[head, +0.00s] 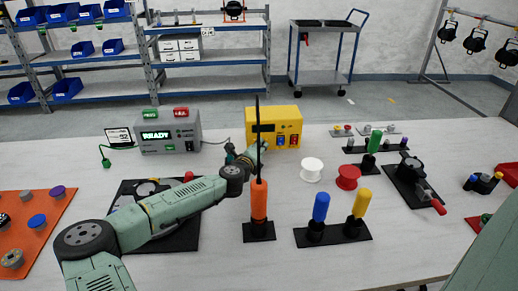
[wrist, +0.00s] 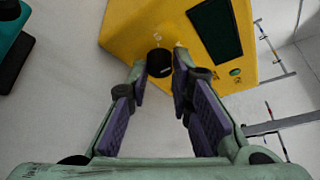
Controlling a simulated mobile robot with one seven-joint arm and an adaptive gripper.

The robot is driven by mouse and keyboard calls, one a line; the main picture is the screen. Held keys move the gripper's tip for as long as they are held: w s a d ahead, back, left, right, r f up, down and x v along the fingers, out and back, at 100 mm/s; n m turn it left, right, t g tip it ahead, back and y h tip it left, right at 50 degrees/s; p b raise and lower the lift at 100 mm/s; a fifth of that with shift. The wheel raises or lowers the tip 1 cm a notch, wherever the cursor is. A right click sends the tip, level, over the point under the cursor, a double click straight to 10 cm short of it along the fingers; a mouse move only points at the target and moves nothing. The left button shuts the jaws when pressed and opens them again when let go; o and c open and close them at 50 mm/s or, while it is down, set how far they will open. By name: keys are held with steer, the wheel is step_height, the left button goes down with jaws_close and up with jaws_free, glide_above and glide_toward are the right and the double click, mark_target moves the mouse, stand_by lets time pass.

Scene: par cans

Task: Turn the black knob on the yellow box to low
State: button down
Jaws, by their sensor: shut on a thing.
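The yellow box (head: 288,117) stands on the table at the back middle, with a dark display and coloured switches on its front. In the wrist view the yellow box (wrist: 135,30) fills the top, with the black knob (wrist: 159,63) on its face beside a dark screen (wrist: 214,28). My gripper (wrist: 162,70) is at the knob, with one fingertip on each side of it, closed on it. In the head view my gripper (head: 240,156) is at the box's left side. The knob is hidden there, and its pointer and setting cannot be read.
An orange cylinder with a thin upright rod (head: 259,200) stands in front of the box, close to my arm. A grey READY box (head: 168,135) is to the left. White (head: 312,168) and red (head: 348,177) spools lie to the right.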

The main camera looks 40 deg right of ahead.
steer(key=shift+f, duration=0.1)
steer(key=shift+f+b, duration=0.2)
steer(key=shift+b, duration=0.25)
steer(key=shift+f+n+b, duration=0.1)
steer(key=shift+n+b, duration=0.3)
steer(key=shift+b, duration=0.05)
steer(key=shift+h, duration=0.3)
steer(key=shift+r, duration=0.3)
steer(key=c, duration=1.4)
jaws_free()
steer(key=shift+c, duration=0.2)
steer(key=v, duration=1.2)
